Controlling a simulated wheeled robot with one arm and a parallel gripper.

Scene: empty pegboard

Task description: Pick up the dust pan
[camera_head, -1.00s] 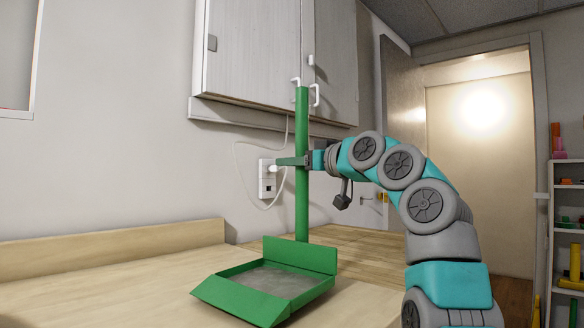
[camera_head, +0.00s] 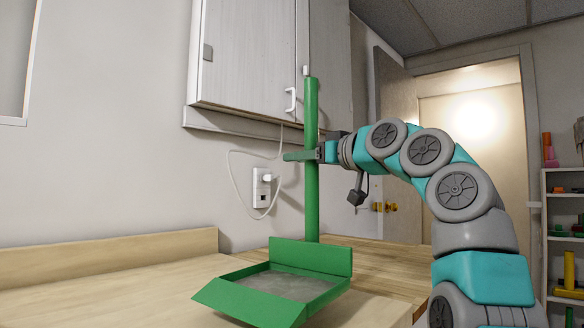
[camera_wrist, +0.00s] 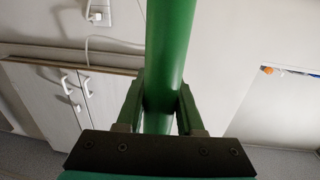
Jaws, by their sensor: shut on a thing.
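The green dust pan (camera_head: 208,293) has a wide, shallow tray with a grey inside and a tall round upright handle (camera_head: 312,205). My gripper (camera_head: 298,156) is shut around the upper part of the handle. In the wrist view the handle (camera_wrist: 168,40) runs between the two fingers of my gripper (camera_wrist: 160,98), one on each side. The pan is level and its handle is close to upright. It appears over the wooden counter; I cannot tell whether its underside touches it.
The wooden counter (camera_head: 110,285) has a raised back edge (camera_head: 110,253) along the wall. A wall cabinet (camera_head: 248,55) hangs behind the handle's top. A socket with a white cable (camera_head: 262,190) is on the wall. A shelf with coloured objects (camera_head: 565,205) stands at right.

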